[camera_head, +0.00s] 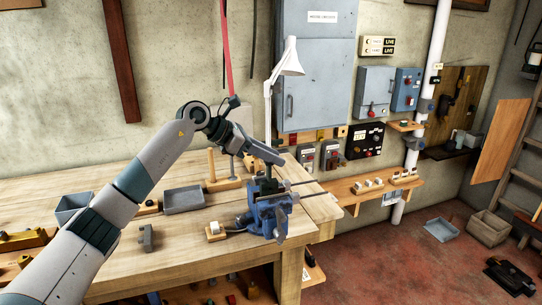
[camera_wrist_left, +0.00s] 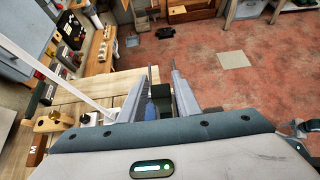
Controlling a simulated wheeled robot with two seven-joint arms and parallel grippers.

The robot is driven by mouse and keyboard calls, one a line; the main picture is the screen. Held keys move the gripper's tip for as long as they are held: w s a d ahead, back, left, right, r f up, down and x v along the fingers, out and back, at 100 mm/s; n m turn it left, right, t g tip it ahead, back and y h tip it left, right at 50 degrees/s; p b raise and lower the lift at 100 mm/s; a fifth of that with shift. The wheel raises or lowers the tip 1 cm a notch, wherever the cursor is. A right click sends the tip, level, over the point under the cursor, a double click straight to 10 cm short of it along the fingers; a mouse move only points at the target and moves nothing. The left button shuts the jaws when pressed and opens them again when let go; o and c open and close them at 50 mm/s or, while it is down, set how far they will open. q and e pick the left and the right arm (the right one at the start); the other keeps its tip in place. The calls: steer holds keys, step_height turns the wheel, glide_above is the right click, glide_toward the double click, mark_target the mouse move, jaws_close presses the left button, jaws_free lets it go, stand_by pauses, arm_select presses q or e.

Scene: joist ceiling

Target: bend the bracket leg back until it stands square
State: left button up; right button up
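A blue bench vise (camera_head: 270,215) stands at the right front corner of the wooden workbench; part of its blue body also shows in the left wrist view (camera_wrist_left: 151,111). A small dark upright piece (camera_head: 268,172) rises from the vise jaws. It may be the bracket leg, but its angle is too small to tell. My left gripper (camera_head: 282,158) is just above the vise, reaching over it from the left. In the left wrist view its two grey fingers (camera_wrist_left: 160,95) stand apart, with a dark block and blue metal visible in the gap.
A white desk lamp (camera_head: 287,68) stands close behind the gripper. Grey trays (camera_head: 184,199), a wooden peg stand (camera_head: 223,184) and a small wooden block with a white part (camera_head: 215,232) are on the workbench (camera_head: 180,262). Thin rods (camera_head: 303,183) stick out right of the vise.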

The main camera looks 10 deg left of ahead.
arm_select(q)
steer(key=shift+o, duration=0.6)
steer(key=shift+s+a+r+b, duration=0.2)
steer(key=shift+a+r+b, duration=0.1)
steer(key=shift+a, duration=0.15)
steer(key=b+v, duration=0.5)
steer(key=v, duration=1.1)
arm_select(e)
steer(key=w+a+f+t, duration=0.2)
steer(key=w+a, duration=0.2)
steer(key=w, duration=0.6)
steer(key=shift+w+f+t+y, duration=0.15)
steer(key=shift+w+t+y, duration=0.05)
steer(key=shift+t+y, duration=0.2)
arm_select(q)
steer(key=shift+s+a, duration=0.1)
steer(key=shift+s, duration=0.05)
